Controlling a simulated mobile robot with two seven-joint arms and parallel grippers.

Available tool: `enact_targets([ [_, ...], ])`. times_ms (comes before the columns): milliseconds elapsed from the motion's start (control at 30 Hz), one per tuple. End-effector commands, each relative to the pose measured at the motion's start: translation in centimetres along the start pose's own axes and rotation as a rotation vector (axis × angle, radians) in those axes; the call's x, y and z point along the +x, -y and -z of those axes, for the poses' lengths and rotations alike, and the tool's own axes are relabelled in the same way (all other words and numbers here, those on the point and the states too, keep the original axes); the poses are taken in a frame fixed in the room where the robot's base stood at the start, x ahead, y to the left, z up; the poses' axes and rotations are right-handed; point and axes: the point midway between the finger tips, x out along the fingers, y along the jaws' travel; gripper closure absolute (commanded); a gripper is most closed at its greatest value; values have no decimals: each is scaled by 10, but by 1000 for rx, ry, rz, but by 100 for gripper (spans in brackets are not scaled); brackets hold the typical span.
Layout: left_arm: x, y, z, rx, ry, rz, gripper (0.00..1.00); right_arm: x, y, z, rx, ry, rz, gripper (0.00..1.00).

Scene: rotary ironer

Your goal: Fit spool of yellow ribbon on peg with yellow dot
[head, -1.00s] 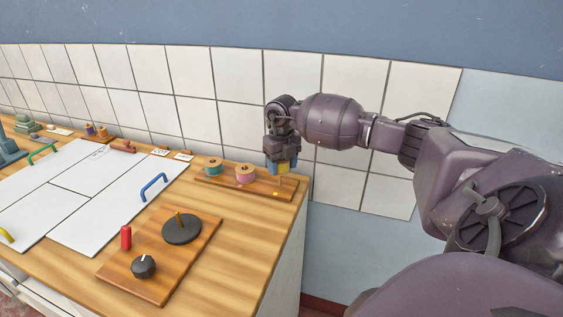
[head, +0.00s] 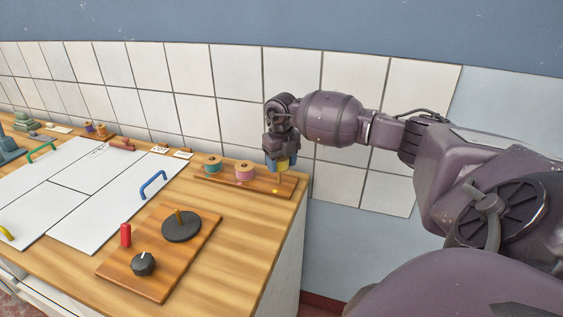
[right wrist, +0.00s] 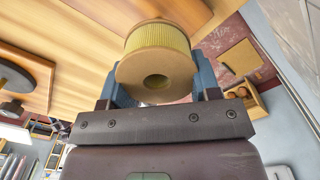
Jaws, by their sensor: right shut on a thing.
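The spool of yellow ribbon (right wrist: 157,58) is between the fingers of my right gripper (head: 281,163), which is shut on it. In the right wrist view its pale end and dark centre hole face the camera. In the head view the spool (head: 283,164) is over the right end of the wooden peg board (head: 225,183), near the yellow dot (head: 275,190). The peg there is mostly hidden by the gripper and spool; I cannot tell whether the peg is inside the hole. My left gripper is not in view.
A teal spool (head: 212,164) and a pink spool (head: 244,172) sit on the same board, left of my right gripper. The tiled wall (head: 240,120) is close behind. A board with a black disc (head: 182,228) and knob (head: 143,264) is in front.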

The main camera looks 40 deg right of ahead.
Motion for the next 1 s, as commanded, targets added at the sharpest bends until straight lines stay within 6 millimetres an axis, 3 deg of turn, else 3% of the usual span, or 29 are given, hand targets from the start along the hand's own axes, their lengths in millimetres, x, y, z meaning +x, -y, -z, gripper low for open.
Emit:
enact_targets([
  [1000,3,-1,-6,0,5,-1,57,12,0,0,0,-2,1,70],
])
